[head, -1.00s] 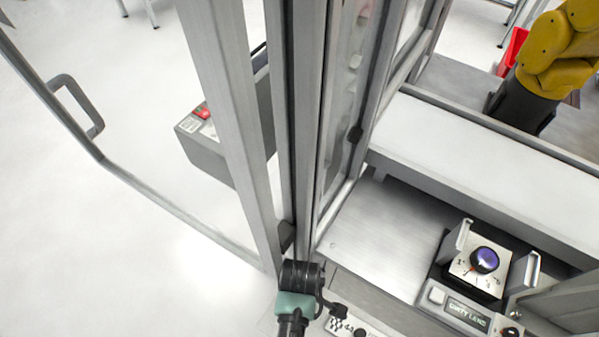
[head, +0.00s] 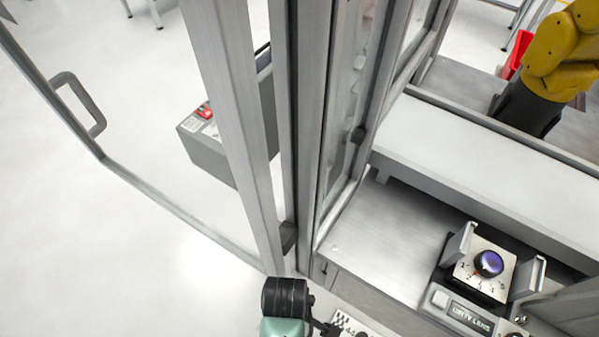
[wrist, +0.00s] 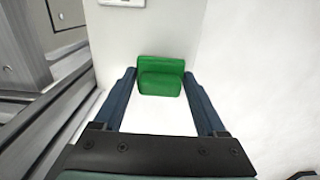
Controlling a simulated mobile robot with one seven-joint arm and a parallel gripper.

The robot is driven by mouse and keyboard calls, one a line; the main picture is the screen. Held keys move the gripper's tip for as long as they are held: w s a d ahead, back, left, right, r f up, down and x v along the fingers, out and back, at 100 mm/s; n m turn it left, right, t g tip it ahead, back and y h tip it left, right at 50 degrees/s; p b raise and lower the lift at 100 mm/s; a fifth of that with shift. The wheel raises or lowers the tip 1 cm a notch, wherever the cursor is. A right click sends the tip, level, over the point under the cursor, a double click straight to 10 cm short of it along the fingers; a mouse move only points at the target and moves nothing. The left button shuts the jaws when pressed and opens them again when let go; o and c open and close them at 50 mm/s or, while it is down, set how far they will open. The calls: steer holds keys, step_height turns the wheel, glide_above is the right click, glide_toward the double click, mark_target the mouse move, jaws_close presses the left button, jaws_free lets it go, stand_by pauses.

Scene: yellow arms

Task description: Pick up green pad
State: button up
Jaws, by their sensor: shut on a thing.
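The green pad (wrist: 160,77) is a bright green block at the centre of the wrist view. My gripper (wrist: 159,76) has its two dark blue fingers on either side of the pad, shut on it at the fingertips. A white surface lies behind and below the pad. In the head view, only a black and teal part of my arm shows at the bottom edge; the pad and the fingers are not visible there.
A grey metal door frame (head: 232,110) with glass stands close to my arm. A device with a purple-lit dial (head: 488,263) sits on the metal bench (head: 390,240) at right. A yellow robot arm (head: 565,55) stands at the back right. Open white floor lies at left.

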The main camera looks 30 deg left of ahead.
steer(key=s+b, duration=0.2)
steer(key=s, duration=1.2)
steer(key=shift+a, duration=0.25)
